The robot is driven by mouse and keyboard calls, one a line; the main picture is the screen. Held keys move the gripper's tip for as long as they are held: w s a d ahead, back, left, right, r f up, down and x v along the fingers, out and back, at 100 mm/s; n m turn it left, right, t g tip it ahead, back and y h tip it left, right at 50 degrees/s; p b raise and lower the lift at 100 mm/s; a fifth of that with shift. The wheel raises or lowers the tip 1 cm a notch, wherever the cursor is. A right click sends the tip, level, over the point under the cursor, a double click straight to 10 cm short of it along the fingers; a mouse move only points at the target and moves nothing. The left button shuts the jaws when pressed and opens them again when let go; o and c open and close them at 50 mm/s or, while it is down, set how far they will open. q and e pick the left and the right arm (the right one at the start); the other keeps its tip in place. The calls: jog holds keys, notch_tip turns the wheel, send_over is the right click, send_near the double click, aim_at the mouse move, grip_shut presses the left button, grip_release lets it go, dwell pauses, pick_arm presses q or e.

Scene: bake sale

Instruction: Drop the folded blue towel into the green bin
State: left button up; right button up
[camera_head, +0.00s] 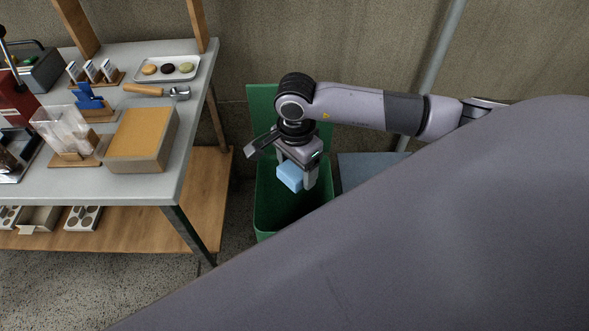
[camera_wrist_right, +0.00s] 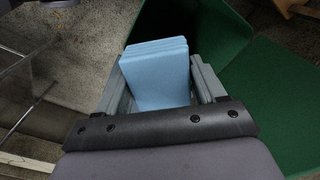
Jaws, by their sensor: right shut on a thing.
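The folded blue towel (camera_head: 289,176) is held by my right gripper (camera_head: 298,182), which is shut on it. In the head view the towel is over the open mouth of the green bin (camera_head: 265,212), with the dark inside showing below. The bin's green lid stands raised behind it. In the right wrist view the towel (camera_wrist_right: 157,75) sits upright between the two fingers (camera_wrist_right: 160,85), and the green bin (camera_wrist_right: 277,100) lies to the right. My left gripper is not in view.
A grey-topped table (camera_head: 188,110) with a wooden lower shelf stands left of the bin. It bears a tray (camera_head: 141,76) of macarons, a tan-topped box (camera_head: 140,135) and a scoop (camera_head: 178,93). A blue-grey bin (camera_head: 352,168) stands right of the green bin. My arm hides the lower right.

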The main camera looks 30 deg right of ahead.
pick_arm(q)
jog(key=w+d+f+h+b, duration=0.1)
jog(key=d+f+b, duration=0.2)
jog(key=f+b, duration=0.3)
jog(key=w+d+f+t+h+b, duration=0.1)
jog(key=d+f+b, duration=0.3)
jog(key=b, duration=1.2)
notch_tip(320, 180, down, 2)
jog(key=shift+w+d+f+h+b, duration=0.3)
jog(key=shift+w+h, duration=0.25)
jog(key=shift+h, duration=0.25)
pick_arm(e)
jog(key=w+d+f+m, duration=0.2)
jog(key=f+m, duration=0.7)
jog(key=m, duration=0.5)
jog(key=w+d+f+m, duration=0.3)
jog(key=f+m, duration=0.5)
jog(key=m, duration=0.6)
jog(key=shift+w+d+f+m, duration=0.15)
jog(key=shift+w+f+m, duration=0.2)
jog(key=shift+w+m, duration=0.1)
jog(key=o, duration=1.1)
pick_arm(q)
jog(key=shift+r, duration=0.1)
pick_arm(e)
jog(key=shift+r, duration=0.15)
